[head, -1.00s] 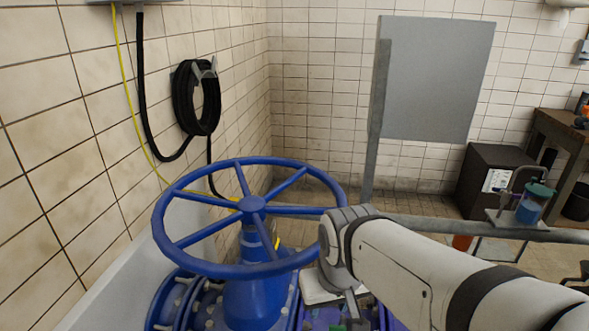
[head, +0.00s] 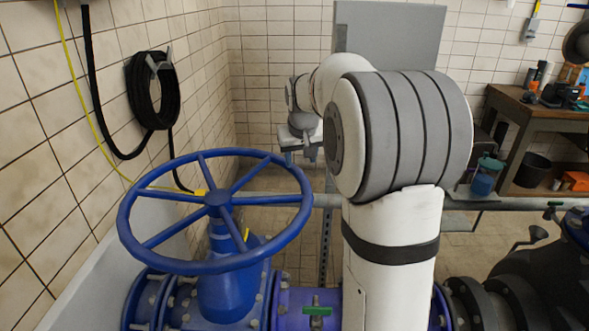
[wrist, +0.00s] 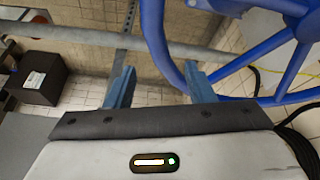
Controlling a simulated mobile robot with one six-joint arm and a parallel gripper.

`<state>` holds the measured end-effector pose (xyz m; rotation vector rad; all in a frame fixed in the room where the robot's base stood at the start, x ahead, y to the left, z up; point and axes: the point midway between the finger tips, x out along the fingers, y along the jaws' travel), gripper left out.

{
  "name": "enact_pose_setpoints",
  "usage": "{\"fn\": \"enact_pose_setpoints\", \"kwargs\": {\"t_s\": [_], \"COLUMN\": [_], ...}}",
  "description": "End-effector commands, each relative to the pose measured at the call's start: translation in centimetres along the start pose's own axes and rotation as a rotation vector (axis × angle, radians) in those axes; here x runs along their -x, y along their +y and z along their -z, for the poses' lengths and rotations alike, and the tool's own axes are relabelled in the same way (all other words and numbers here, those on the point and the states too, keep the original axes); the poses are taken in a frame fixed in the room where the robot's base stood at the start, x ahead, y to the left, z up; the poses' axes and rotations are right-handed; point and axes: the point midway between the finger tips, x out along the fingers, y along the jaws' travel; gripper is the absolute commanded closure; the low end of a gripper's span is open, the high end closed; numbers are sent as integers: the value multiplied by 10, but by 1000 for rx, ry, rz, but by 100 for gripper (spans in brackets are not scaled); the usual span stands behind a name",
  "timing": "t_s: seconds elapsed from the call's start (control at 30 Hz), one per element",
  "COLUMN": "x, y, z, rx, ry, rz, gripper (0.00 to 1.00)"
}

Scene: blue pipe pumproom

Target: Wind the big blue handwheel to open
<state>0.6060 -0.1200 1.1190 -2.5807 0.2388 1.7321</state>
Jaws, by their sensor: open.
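The big blue handwheel (head: 218,198) has several spokes and lies nearly flat on top of a blue valve body (head: 228,285) at the left in the head view. My gripper (head: 303,150) is beyond and to the right of the wheel's far rim, partly hidden by my arm. In the wrist view my gripper (wrist: 160,88) is open, with its two blue-grey fingers apart. The handwheel (wrist: 157,35) fills the right side there; its rim runs down beside the right finger's inner side. I cannot tell whether they touch. Nothing is held.
A grey horizontal rail (head: 260,199) runs behind the wheel. A tiled wall with a black hose coil (head: 152,90) is close on the left. A grey panel (head: 390,35) stands behind my arm. A workbench (head: 545,112) is at the right.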

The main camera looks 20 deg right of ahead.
Motion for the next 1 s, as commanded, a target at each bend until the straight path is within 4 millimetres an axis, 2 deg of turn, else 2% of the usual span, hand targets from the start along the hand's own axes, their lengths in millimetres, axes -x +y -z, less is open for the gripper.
{"fn": "enact_pose_setpoints", "kwargs": {"t_s": [0.33, 0.5, 0.87, 1.0], "x": [-51, -70, -76, -76], "y": [0, 0, -1, -1], "z": [0, 0, 0, 0], "rx": [1, 1, 2, 2], "ry": [-4, -3, 0, 0], "rz": [0, 0, 0, 0], "gripper": [51, 51, 51, 63]}}
